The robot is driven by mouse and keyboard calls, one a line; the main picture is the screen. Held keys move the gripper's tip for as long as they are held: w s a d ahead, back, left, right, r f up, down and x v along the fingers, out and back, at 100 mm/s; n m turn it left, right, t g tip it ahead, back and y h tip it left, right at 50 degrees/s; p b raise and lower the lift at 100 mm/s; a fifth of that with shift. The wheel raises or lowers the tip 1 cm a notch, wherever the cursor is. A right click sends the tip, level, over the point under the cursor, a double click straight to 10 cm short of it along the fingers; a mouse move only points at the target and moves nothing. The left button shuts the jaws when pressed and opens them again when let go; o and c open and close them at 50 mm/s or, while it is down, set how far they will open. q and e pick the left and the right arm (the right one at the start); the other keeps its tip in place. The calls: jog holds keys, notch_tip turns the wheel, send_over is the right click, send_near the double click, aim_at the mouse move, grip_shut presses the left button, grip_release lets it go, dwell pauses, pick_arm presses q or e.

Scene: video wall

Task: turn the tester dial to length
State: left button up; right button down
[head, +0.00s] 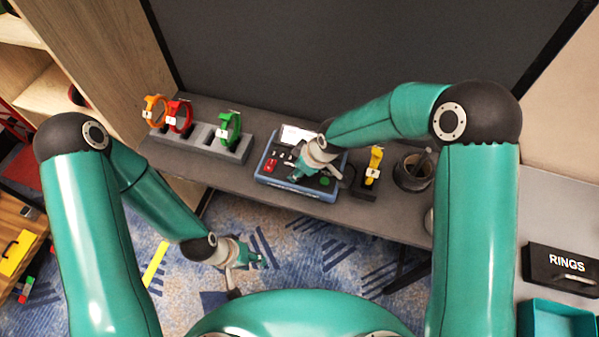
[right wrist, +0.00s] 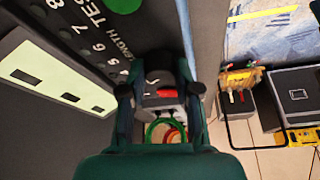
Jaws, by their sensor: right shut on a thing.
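The tester (head: 268,178) is a dark box with a blue edge on the wall shelf, with a lit white display (head: 298,135). My right gripper (head: 305,172) is down on it and covers part of its face. In the right wrist view, my right gripper (right wrist: 160,105) is shut on the dark dial (right wrist: 160,74), mostly hidden between the fingers. The printed word LENGTH (right wrist: 118,42) and a row of numbers lie just left of the dial. The dial's pointing direction is unclear. My left gripper (head: 250,258) hangs low over the carpet, away from the shelf; its fingers are too small to judge.
A grey stand (head: 235,152) with orange, red and green wristbands is left of the tester. A yellow band on a black stand (head: 367,190) and a dark cup (head: 413,172) are close on its right. A black RINGS box (head: 560,268) is at far right.

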jog(key=m+b, duration=0.2)
jog(key=b, duration=0.4)
jog(key=f+m+t+h+b, duration=0.1)
jog(key=m+b, duration=0.1)
jog(key=b, duration=0.4)
jog(key=shift+a, duration=0.1)
jog(key=m+b, duration=0.1)
jog(key=b, duration=0.2)
jog(key=m+h+b, duration=0.1)
jog(key=m+b, duration=0.1)
jog(key=b, duration=0.1)
jog(key=m+t+h+b, duration=0.1)
jog(key=m+b, duration=0.1)
jog(key=b, duration=0.1)
jog(key=shift+s+a+r, duration=0.1)
jog(key=shift+r, duration=0.15)
jog(key=shift+r+m+h+b, duration=0.15)
jog(key=shift+m+h+b, duration=0.2)
jog(key=shift+m+b, duration=0.45)
jog(key=shift+r+m+h+b, duration=0.1)
jog(key=shift+m+h+b, duration=0.3)
jog(key=shift+m, duration=0.8)
jog(key=c, duration=0.8)
grip_release()
jog(key=shift+c, duration=0.2)
jog(key=shift+r, duration=0.1)
jog(key=v, duration=1.1)
jog(key=shift+s+r, duration=0.2)
jog(key=shift+r, duration=0.15)
